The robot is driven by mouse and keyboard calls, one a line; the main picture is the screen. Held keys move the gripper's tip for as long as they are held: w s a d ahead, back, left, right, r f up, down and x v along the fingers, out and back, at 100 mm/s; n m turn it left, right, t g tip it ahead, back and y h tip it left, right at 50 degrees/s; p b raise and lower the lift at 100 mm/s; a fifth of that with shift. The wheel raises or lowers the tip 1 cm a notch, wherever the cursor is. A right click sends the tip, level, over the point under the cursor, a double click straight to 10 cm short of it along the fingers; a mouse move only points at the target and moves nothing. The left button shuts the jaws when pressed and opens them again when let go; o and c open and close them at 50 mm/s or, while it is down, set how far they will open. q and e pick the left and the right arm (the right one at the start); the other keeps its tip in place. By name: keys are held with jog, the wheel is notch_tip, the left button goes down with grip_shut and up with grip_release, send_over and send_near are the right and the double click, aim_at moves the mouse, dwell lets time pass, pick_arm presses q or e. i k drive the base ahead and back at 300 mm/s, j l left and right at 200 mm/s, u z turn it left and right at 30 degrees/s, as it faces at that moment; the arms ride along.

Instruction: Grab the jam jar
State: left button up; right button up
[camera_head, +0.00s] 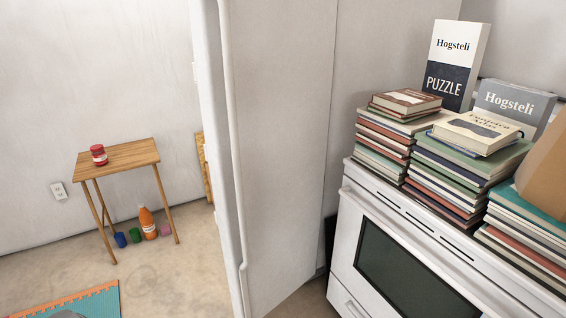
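A small red jar with a pale label (98,155), which looks like the jam jar, stands on a small wooden table (130,156). It is near the table's left side, on the far left of the head view, well away from the camera. Nothing touches the jar. Neither of my grippers shows in the head view.
A white wall edge and door-like panel (280,150) stands between the table and a white oven (400,260) stacked with books (460,175). An orange bottle (148,223) and small coloured items stand under the table. A teal mat (95,303) lies in front; the floor between is bare.

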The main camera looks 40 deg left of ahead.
aim_at(100, 158)
jog(key=u, duration=2.3)
jog(key=i+j+u, duration=0.25)
jog(key=i, duration=0.45)
jog(key=i+j+u, duration=0.1)
jog(key=i+u, duration=0.2)
jog(key=i, duration=0.4)
jog(key=i+l+z, duration=0.1)
jog(key=i+z, duration=0.35)
jog(key=i+j+z, duration=0.15)
jog(key=i+z, duration=0.25)
jog(key=i, duration=0.2)
jog(key=i+j+z, duration=0.25)
jog(key=i+z, duration=0.2)
jog(key=i+l+z, duration=0.15)
jog(key=i, duration=0.3)
jog(key=i+l+z, duration=0.1)
jog(key=i, duration=0.35)
jog(key=i+l+u, duration=0.25)
jog(key=u, duration=0.15)
jog(key=i+l+u, duration=0.2)
jog(key=l+u, duration=0.15)
jog(key=i+l+u, duration=0.15)
jog(key=l+u, duration=0.25)
jog(key=i+l+u, duration=0.1)
jog(key=l+u, duration=0.25)
jog(key=i+l, duration=0.05)
